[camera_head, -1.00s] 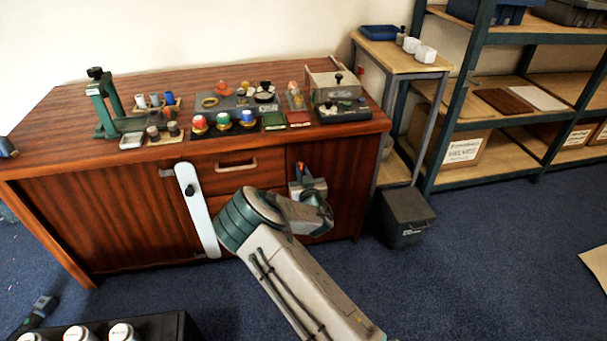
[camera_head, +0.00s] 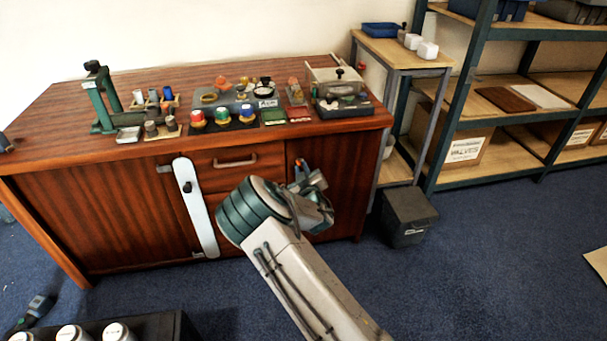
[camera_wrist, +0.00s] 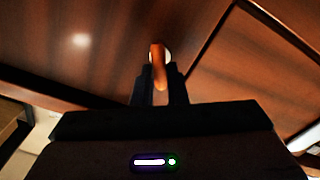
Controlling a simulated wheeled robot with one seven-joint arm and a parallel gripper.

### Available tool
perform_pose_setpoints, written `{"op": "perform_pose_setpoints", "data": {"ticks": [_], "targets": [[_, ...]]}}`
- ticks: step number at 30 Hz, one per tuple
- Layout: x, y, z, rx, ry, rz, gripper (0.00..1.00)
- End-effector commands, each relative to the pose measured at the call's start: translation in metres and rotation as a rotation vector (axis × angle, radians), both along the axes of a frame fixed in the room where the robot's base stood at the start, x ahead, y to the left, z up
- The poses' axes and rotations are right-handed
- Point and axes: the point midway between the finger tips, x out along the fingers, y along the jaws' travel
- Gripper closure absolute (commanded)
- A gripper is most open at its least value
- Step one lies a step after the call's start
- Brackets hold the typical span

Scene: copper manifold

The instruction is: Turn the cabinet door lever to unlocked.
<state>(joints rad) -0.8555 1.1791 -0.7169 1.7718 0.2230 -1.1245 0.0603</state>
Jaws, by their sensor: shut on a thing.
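The cabinet door lever is a small orange handle (camera_wrist: 159,68) on a pale round mount, in the middle of the wrist view. My gripper (camera_wrist: 158,80) is shut on it, with one dark finger on each side. In the head view the wooden cabinet (camera_head: 335,190) stands ahead, and my gripper (camera_head: 303,178) is at its right-hand door. A bit of orange (camera_head: 298,170) shows at the fingertips there. My own wrist and fingers hide most of the lever, so its exact angle to the door cannot be told.
A white bar (camera_head: 195,205) with a black knob crosses the cabinet's left door. A drawer (camera_head: 235,163) with a handle is left of my gripper. Many small parts stand on the cabinet top. A dark bin (camera_head: 408,220) stands on the floor at right.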

Motion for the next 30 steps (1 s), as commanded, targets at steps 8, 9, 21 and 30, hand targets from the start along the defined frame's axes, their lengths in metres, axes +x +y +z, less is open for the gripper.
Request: {"op": "perform_pose_setpoints", "data": {"ticks": [8, 9, 21, 30], "targets": [[-0.0005, 0.0011, -0.0035, -0.252, -0.073, -0.001, 1.00], [-0.0005, 0.0013, -0.0036, -0.289, -0.085, 0.000, 1.00], [-0.0009, 0.0023, -0.0052, -0.652, -0.188, 0.000, 1.00], [-0.0009, 0.0022, -0.0056, -0.875, -0.251, 0.000, 1.00]]}}
